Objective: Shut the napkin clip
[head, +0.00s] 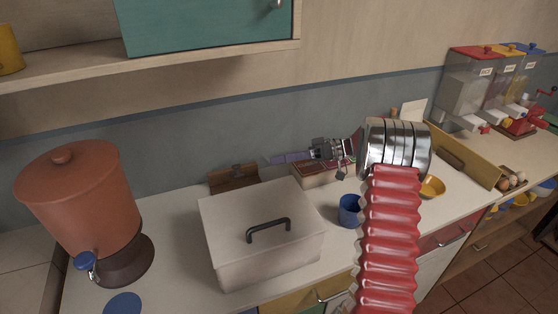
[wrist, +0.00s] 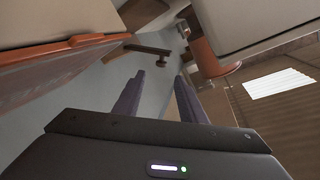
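My gripper (head: 272,159) reaches left above the back of the counter, with purple fingers. In the wrist view my gripper (wrist: 160,78) has its two fingers apart with nothing between them. A low brown wooden piece with a dark knob (head: 233,178) stands against the wall behind the white box, left of and below my fingertips; it may be the napkin clip, but I cannot tell for sure. Its front is partly hidden by the box. The wrist view shows a brown bar with a knobbed end (wrist: 150,50) beyond the fingers and an orange-brown block (wrist: 205,58) beside it.
The white lidded box (head: 262,232) fills the counter's middle. A terracotta dispenser (head: 80,205) stands at left. A blue cup (head: 349,211), a wooden crate (head: 318,176) and a yellow bowl (head: 432,187) are near my arm. A shelf (head: 150,66) hangs above.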

